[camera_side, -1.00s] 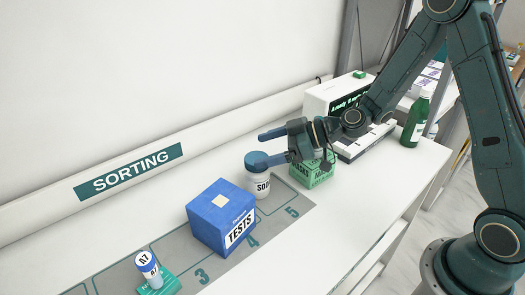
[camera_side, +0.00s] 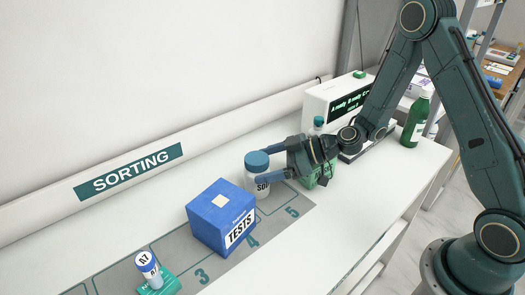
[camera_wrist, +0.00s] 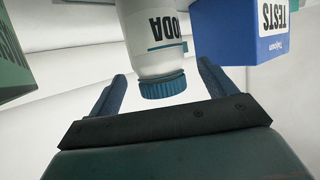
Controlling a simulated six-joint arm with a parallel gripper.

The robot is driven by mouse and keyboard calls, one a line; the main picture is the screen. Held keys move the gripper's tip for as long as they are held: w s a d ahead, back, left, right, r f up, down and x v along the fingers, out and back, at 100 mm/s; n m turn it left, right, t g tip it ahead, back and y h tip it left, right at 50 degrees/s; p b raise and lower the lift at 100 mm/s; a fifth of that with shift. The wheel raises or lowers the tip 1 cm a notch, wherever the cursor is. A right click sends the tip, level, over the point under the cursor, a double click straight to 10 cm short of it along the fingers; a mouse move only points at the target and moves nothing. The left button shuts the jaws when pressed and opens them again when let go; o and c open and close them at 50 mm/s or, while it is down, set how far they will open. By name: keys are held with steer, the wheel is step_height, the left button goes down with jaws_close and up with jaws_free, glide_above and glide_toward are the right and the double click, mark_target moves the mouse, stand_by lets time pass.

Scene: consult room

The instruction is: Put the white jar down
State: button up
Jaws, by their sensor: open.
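The white jar (camera_side: 251,183) has a blue lid and a label reading SODA, partly covered. It stands upright on the grey mat, behind and right of the blue TESTS box. My gripper (camera_side: 265,164) is open at the jar's right side, its fingers level and pointing left, one near the lid and one in front of the body. In the wrist view the jar (camera_wrist: 150,45) appears upside down, its lid between the two open fingers (camera_wrist: 161,75), with gaps on both sides.
The blue TESTS box (camera_side: 208,222) stands close to the jar. A green box (camera_side: 322,176) sits behind my gripper. A labelled tube (camera_side: 148,264) stands in a teal holder at front left. A green bottle (camera_side: 415,122) and a display machine (camera_side: 326,100) stand at the back. The front right counter is clear.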

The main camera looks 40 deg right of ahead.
steer(key=shift+f, duration=0.85)
steer(key=shift+x, duration=1.55)
steer(key=c, duration=1.2)
steer(key=shift+o, duration=0.2)
steer(key=shift+r, duration=0.15)
step_height(320, 180, up, 20)
steer(key=shift+f, duration=0.2)
